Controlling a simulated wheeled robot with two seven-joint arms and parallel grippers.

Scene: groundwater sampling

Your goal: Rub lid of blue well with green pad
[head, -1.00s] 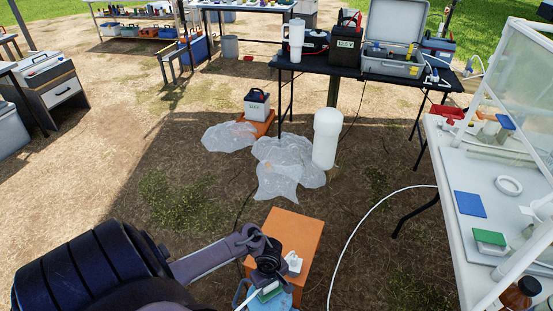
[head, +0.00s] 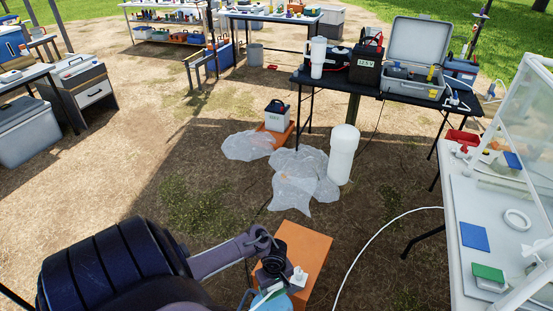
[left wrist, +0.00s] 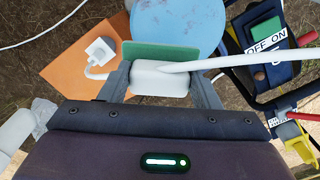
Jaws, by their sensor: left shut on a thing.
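My left gripper (left wrist: 161,82) is shut on a white-backed block with a green pad (left wrist: 160,54), from which a white rod runs off to the right. The round light-blue lid of the blue well (left wrist: 178,22) lies just beyond the pad in the left wrist view, with faint brownish smudges on it. The pad's edge overlaps the lid's near rim in that view; whether they touch I cannot tell. In the head view my left gripper (head: 272,276) is above the blue lid (head: 274,300), largely hiding it. My right gripper is not in view.
An orange block (head: 304,249) stands beside the well, with a small white fitting (left wrist: 101,50) on it. A white hose (head: 378,233) crosses the ground. A white bench (head: 455,215) at right holds a blue pad (head: 473,236) and another green pad (head: 487,272). Clear plastic sheets (head: 302,175) lie beyond.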

